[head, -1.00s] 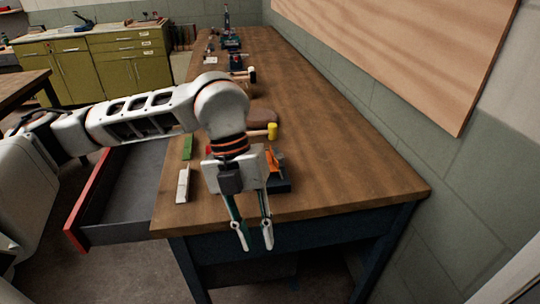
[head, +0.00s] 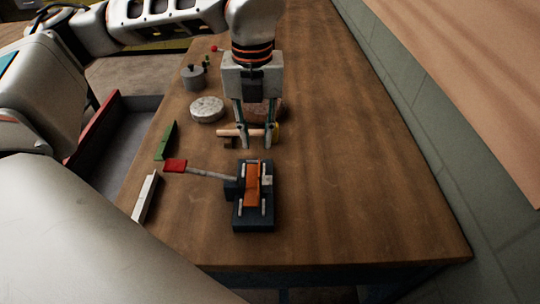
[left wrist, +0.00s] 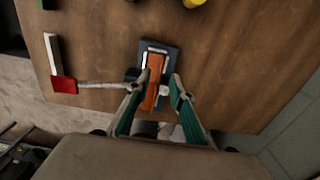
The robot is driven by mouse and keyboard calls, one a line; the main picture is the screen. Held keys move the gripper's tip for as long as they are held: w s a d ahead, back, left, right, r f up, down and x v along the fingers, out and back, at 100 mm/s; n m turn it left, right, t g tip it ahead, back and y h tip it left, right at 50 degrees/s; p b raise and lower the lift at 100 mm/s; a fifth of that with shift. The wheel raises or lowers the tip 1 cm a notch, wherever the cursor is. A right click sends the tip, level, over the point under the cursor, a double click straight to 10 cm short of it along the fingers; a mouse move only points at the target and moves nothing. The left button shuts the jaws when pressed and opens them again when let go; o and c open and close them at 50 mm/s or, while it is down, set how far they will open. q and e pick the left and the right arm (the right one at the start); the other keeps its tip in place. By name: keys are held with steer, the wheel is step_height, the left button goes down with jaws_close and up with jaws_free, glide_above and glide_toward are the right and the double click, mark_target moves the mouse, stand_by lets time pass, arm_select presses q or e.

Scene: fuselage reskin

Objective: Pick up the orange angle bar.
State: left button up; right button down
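The orange angle bar (head: 252,186) lies on a dark blue fixture block (head: 254,222) on the wooden bench. Thin pale pins or strips show beside it on the block. My left gripper (head: 256,146) is open and empty, pointing down; in the head view its fingertips appear just beyond the far end of the block. In the left wrist view the orange bar (left wrist: 153,84) shows between the two open fingers (left wrist: 159,76). The gap in height between fingertips and bar is hard to tell. My right gripper is not in view.
A pale rod with a red end (head: 175,166) reaches left from the block. A white strip (head: 145,197), a green piece (head: 166,140), a round grey disc (head: 207,109) and a yellow-ended hammer (head: 230,132) lie nearby. The bench's right side is clear; an open drawer (head: 110,140) is at left.

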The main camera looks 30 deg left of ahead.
mark_target(259, 161)
arm_select(q)
steer(key=shift+w+f, duration=0.1)
steer(key=shift+f, duration=0.3)
steer(key=shift+s+f, duration=0.15)
steer(key=shift+f, duration=0.45)
steer(key=shift+s+f, duration=0.15)
steer(key=shift+f, duration=0.45)
steer(key=shift+w+d+f, duration=0.1)
steer(key=shift+f, duration=1.05)
steer(key=shift+w+d+f, duration=0.1)
steer(key=shift+f, duration=1)
jaws_close()
